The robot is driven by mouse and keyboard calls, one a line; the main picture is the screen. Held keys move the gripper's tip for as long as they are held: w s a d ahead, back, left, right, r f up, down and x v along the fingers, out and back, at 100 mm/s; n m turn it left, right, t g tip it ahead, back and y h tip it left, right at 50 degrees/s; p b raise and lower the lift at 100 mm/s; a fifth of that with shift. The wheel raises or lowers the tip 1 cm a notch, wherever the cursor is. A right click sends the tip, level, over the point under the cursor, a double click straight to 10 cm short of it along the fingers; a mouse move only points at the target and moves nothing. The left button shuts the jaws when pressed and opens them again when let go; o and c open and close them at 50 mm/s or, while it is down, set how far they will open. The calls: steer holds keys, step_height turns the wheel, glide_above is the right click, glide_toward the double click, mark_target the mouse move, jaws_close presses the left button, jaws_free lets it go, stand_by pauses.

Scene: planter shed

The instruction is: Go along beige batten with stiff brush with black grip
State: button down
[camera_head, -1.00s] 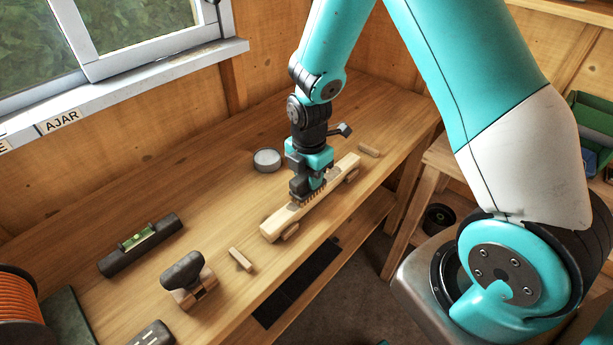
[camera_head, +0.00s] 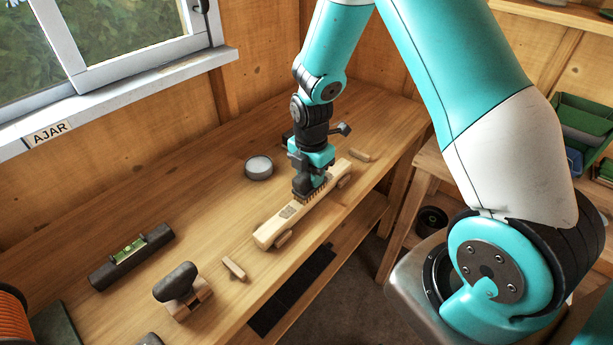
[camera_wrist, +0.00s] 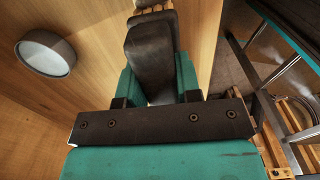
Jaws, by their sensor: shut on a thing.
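The beige batten (camera_head: 267,233) lies lengthwise on the workbench, running from near left to far right. A greyish patch (camera_head: 288,211) shows on its top, just on the near side of the brush. My gripper (camera_head: 309,181) is shut on the black grip of the stiff brush (camera_head: 309,193). The bristles point down onto the batten's top, around its middle; exact contact is too small to tell. In the wrist view, the dark grip (camera_wrist: 152,55) sits between the teal fingers and hides most of the batten.
Small wooden blocks lie beside the batten, and a loose one (camera_head: 234,268) lies near left. A round grey-topped tin (camera_head: 259,167) stands behind it. A spirit level (camera_head: 131,258) and a dark-handled wooden tool (camera_head: 182,291) are at left. The bench's front edge runs close by.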

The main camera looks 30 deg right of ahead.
steer(key=shift+d, duration=0.2)
steer(key=shift+w+d+f, duration=0.1)
steer(key=shift+w+d, duration=0.05)
steer(key=shift+d, duration=0.35)
steer(key=shift+w+d, duration=0.15)
steer(key=shift+d, duration=0.3)
steer(key=shift+d, duration=0.1)
steer(key=shift+w+d, duration=0.2)
steer(key=shift+d, duration=0.3)
steer(key=shift+w+d, duration=0.15)
steer(key=shift+d, duration=0.3)
steer(key=shift+w+d, duration=0.2)
steer(key=shift+d, duration=0.3)
steer(key=shift+w+d, duration=0.15)
steer(key=shift+d, duration=0.35)
steer(key=shift+d, duration=0.1)
steer(key=shift+w+d, duration=0.2)
steer(key=shift+d, duration=0.2)
steer(key=shift+w+d, duration=0.15)
steer(key=shift+d, duration=0.4)
